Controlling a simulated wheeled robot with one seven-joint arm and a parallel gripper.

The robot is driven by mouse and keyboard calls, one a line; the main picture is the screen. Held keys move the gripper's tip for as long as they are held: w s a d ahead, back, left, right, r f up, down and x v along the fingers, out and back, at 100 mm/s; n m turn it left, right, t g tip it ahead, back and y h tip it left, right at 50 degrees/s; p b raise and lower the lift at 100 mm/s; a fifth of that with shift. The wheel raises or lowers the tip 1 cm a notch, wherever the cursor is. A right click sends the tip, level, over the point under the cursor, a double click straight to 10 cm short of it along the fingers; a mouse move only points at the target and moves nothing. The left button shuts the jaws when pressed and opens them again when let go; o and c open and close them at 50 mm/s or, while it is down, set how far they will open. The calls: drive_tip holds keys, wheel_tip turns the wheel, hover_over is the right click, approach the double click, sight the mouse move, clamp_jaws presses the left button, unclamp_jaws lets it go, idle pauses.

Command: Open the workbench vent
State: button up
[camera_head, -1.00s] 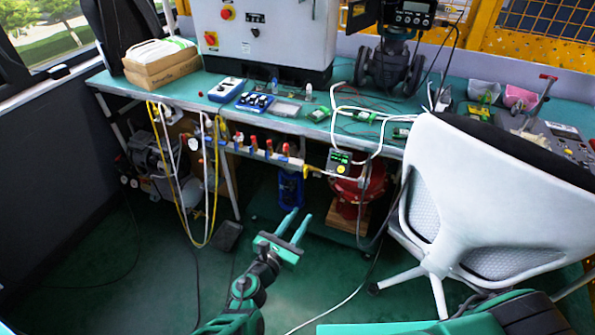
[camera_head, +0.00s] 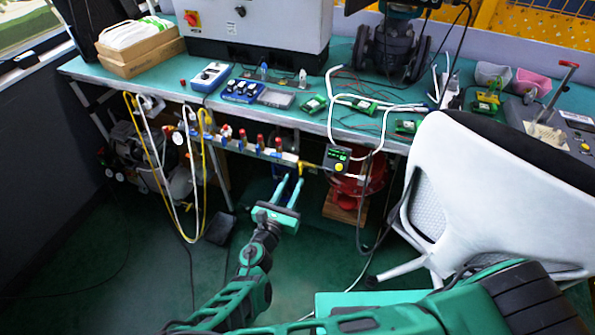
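A metal manifold rail (camera_head: 268,153) runs along the front edge of the green workbench (camera_head: 225,112), with several small valves on it. Red handles stand up on it, among them a red handle (camera_head: 260,141) near the middle and a red handle (camera_head: 279,144) further right. No label tells me which one is the vent. My gripper (camera_head: 290,178) is open and empty, its two teal fingers pointing up towards the rail's right part. The fingertips appear just below the rail in the picture; I cannot tell the depth gap.
A small box with a green display (camera_head: 337,159) hangs right of the rail. Yellow and white hoses (camera_head: 207,185) loop down at the left. A white office chair (camera_head: 480,200) blocks the right. A red device (camera_head: 345,190) stands under the bench. Green floor is open in front.

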sight(300, 168)
drive_tip(key=shift+x, duration=2.8)
drive_tip(key=shift+a, duration=0.1)
clamp_jaws()
